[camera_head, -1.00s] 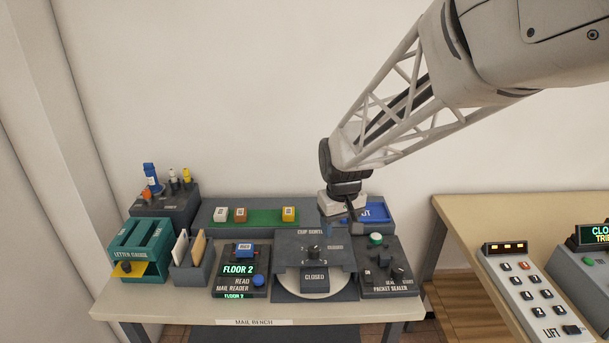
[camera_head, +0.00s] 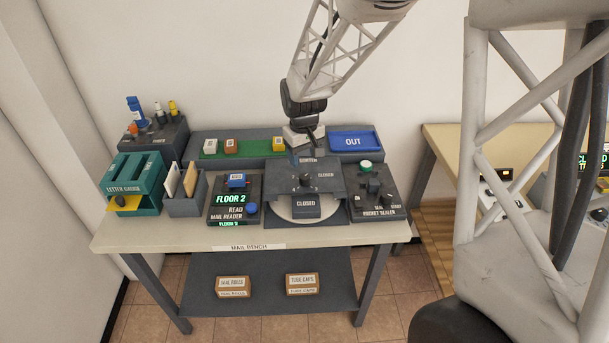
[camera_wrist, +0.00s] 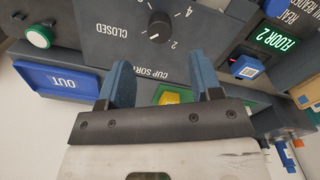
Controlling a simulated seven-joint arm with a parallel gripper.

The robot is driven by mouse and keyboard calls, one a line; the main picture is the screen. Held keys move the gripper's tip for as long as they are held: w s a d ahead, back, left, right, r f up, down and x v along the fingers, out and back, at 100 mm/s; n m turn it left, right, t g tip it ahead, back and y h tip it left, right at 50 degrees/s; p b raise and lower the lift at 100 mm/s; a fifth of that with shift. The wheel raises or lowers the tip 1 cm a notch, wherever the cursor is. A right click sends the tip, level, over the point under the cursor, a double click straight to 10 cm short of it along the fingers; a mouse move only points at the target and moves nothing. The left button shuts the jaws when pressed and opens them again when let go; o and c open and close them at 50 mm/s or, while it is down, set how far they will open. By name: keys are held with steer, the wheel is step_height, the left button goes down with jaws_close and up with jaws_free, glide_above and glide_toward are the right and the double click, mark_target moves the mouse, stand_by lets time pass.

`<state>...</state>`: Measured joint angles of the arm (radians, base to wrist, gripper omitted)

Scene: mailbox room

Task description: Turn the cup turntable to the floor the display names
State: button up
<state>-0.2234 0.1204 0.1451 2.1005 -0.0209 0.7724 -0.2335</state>
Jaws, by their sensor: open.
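The cup sorter (camera_head: 335,185) is a dark grey unit on the bench with a black knob (camera_head: 306,179) on its top. A pale round turntable (camera_head: 278,205) shows at its front, with a block marked CLOSED (camera_head: 306,204). In the wrist view the knob (camera_wrist: 160,27) sits on a panel with CLOSED, 2 and 4 around it; its exact pointing is hard to tell. The mail reader's display (camera_head: 230,198) reads FLOOR 2, also in the wrist view (camera_wrist: 276,39). My gripper (camera_wrist: 165,75) is open and empty, its blue fingers straddling the sorter's back edge, apart from the knob.
The packet sealer (camera_head: 375,195) with a green button stands right of the sorter. The blue OUT tray (camera_head: 354,141) and a green strip (camera_head: 258,147) with small cubes lie behind. The letter gauge (camera_head: 133,185) is at left. Part of my body covers the right side.

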mark_target(305, 176)
steer(key=shift+f, duration=0.1)
steer(key=shift+f, duration=3.8)
jaws_close()
